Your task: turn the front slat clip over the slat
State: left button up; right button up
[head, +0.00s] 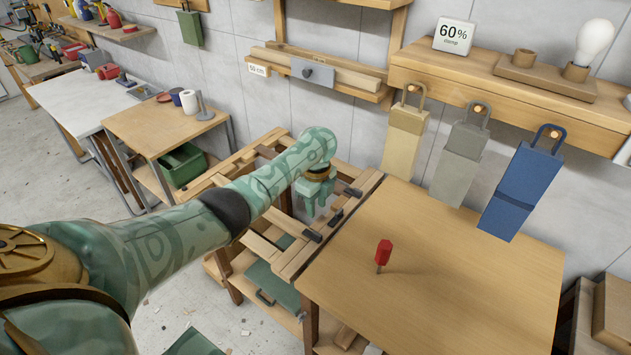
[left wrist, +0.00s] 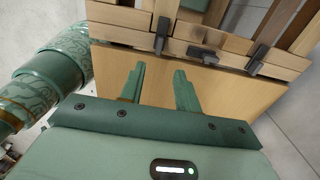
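Several dark clips sit along the slatted wooden frame at the left end of the workbench: one (head: 312,235) is nearest the viewer, one (head: 335,217) is in the middle and one (head: 353,192) is farther back. In the left wrist view a middle clip (left wrist: 205,53) lies crosswise on the edge slat (left wrist: 120,35), between two lengthwise clips (left wrist: 162,34) (left wrist: 258,57). I cannot tell for sure which is the front slat clip. My left gripper (head: 318,205) is above the frame beside these clips, fingers apart and empty in the left wrist view (left wrist: 158,75). My right gripper is not in view.
The workbench top (head: 440,290) is mostly clear, with a red-handled tool (head: 383,252) standing on it. Yellow, grey and blue pouches (head: 520,190) hang at its back edge under a shelf (head: 480,75). A small side table (head: 150,125) stands behind at left.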

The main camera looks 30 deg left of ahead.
pick_arm(q)
notch_tip(320, 180, up, 5)
jog(key=shift+p, duration=0.8)
